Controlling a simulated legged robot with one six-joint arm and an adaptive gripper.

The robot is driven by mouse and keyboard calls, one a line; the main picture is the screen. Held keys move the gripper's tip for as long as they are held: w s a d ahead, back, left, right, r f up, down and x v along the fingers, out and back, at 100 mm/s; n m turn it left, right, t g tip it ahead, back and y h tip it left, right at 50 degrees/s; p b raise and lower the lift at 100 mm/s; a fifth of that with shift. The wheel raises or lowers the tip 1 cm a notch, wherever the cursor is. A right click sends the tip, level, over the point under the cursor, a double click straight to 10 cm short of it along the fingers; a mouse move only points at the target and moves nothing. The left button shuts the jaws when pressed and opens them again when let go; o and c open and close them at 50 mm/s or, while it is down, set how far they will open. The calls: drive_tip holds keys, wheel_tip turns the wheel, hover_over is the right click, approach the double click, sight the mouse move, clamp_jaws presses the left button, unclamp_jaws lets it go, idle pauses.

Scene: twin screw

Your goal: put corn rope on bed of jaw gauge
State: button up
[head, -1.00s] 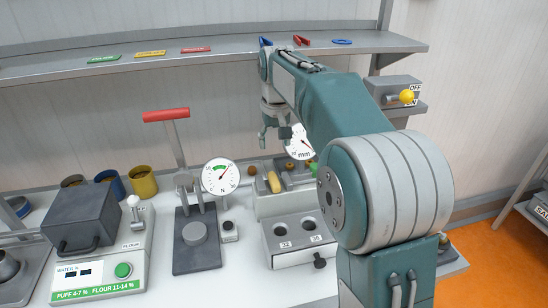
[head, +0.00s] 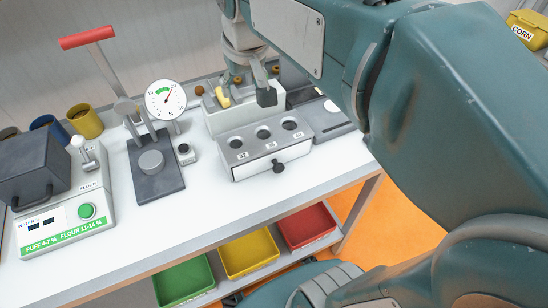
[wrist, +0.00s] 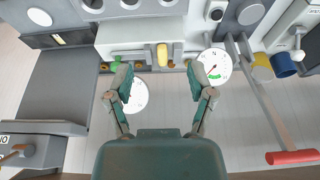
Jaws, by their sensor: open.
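The yellow piece I take as the corn rope (head: 222,97) stands at the back of the white block with holes. It also shows in the wrist view (wrist: 162,56), just beyond my fingertips and centred between them. My gripper (head: 248,86) is open and empty, close above the back of that block; its two fingers are spread in the wrist view (wrist: 163,80). The gauge's bed cannot be made out, and my arm hides that area in the head view.
The block has a row of holes and a front knob (head: 278,166). A force dial (head: 165,99) and a red-handled press (head: 88,37) stand to the left. A grey plate (head: 330,120) lies to the right. The table front (head: 210,215) is clear.

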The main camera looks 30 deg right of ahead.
drive_tip(key=s+f+t, duration=0.1)
drive_tip(key=s+f, duration=0.6)
drive_tip(key=s, duration=0.6)
drive_tip(key=shift+s+f+t, duration=0.25)
drive_tip(key=shift+f+t, duration=0.15)
